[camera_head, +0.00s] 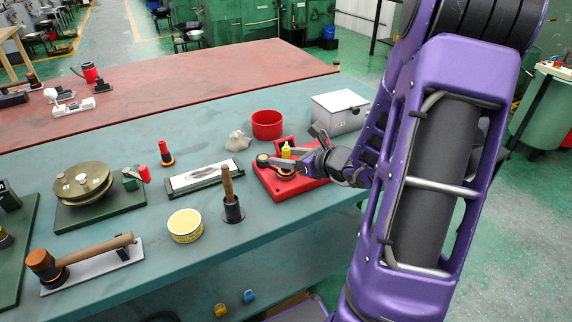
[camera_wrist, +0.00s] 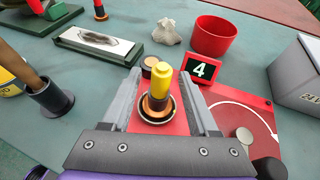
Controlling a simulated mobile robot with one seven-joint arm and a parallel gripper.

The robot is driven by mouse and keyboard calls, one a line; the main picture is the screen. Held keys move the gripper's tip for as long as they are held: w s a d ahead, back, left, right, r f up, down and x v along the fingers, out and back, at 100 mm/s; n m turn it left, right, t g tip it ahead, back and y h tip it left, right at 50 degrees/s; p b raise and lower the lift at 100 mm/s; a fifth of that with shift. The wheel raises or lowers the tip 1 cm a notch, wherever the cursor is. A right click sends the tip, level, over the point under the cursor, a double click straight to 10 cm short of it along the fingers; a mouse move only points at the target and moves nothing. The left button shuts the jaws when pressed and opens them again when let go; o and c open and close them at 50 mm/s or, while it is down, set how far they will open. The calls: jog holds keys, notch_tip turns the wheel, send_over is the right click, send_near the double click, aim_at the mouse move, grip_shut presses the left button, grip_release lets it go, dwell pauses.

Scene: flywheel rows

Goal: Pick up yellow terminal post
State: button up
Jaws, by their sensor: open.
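The yellow terminal post (camera_wrist: 160,84) stands upright on a red base plate (camera_wrist: 252,112), with a copper-coloured collar and a dark ring at its foot. It also shows in the head view (camera_head: 285,151), beside my gripper's fingers. My gripper (camera_wrist: 162,98) is open, with one grey finger on each side of the post. I cannot tell whether either finger touches it. In the head view my gripper (camera_head: 290,162) reaches in from the right, low over the red base plate (camera_head: 268,183). Part of the plate is hidden by the fingers.
A red bowl (camera_head: 267,124) and a grey box (camera_head: 340,110) are behind. A sharpening stone (camera_head: 203,175) and a cup with a wooden handle (camera_head: 233,210) are left.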

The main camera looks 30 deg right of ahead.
grip_shut()
dwell(0.4)
